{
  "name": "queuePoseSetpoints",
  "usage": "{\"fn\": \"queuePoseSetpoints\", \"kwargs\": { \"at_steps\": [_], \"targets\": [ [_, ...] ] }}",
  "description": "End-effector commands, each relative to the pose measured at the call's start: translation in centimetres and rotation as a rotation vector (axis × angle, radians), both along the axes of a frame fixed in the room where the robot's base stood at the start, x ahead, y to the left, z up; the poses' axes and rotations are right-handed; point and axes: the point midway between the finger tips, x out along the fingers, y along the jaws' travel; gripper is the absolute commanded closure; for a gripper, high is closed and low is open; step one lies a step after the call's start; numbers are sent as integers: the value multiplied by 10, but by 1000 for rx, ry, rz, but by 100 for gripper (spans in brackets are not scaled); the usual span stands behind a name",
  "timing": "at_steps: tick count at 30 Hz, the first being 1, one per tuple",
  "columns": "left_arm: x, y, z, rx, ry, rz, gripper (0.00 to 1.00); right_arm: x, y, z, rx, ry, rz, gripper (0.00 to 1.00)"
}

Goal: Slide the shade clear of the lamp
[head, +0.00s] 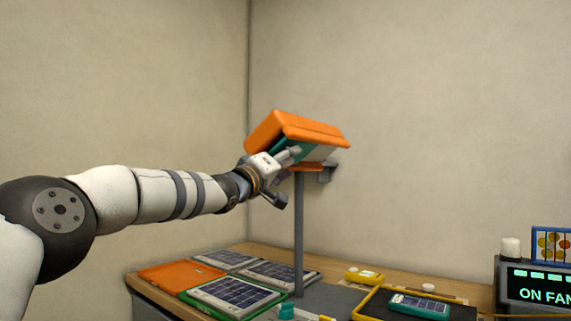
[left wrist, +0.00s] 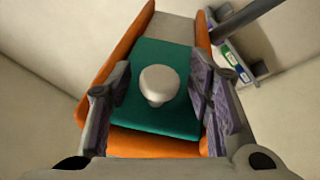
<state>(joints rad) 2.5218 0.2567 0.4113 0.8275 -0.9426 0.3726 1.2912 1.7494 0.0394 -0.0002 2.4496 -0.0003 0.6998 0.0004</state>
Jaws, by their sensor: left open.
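The lamp has an orange housing (head: 312,131) tilted on top of a grey post (head: 299,235) standing at the bench. Its teal shade (head: 289,149) shows in part under the housing in the head view. In the left wrist view the teal shade (left wrist: 150,70) lies between the orange side rails, with a pale round knob (left wrist: 158,84) on its face and a grey-beige strip past its far edge. My left gripper (head: 284,177) is at the lamp's near left side. Its open fingers (left wrist: 160,108) stand on either side of the knob, with gaps visible. My right gripper is not in view.
Several solar panels (head: 236,296) and an orange panel (head: 181,273) lie on the bench left of the post. A yellow-rimmed tray (head: 358,307) with a teal device (head: 419,306) is to the right. A display box (head: 541,293) stands far right. Walls close off the corner behind.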

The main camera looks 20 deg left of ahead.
Motion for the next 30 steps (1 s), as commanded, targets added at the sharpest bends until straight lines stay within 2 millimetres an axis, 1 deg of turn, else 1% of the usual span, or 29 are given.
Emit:
{"fn": "queuePoseSetpoints", "kwargs": {
  "at_steps": [2,5,8,15,18,21,24,30],
  "targets": [
    [-2,0,0,0,0,-1,53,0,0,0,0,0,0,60],
    [-10,3,-1,-1,0,-3,53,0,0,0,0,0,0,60],
    [-25,8,-6,-5,1,0,53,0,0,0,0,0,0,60],
    [-76,23,-20,-3,-1,2,53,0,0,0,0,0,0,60],
    [-93,28,-26,-3,-1,2,53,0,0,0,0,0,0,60],
    [-105,32,-30,-1,-1,1,53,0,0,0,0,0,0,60],
    [-111,33,-33,-1,0,1,53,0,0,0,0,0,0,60],
    [-111,33,-33,0,0,1,53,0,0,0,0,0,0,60]
  ]
}}
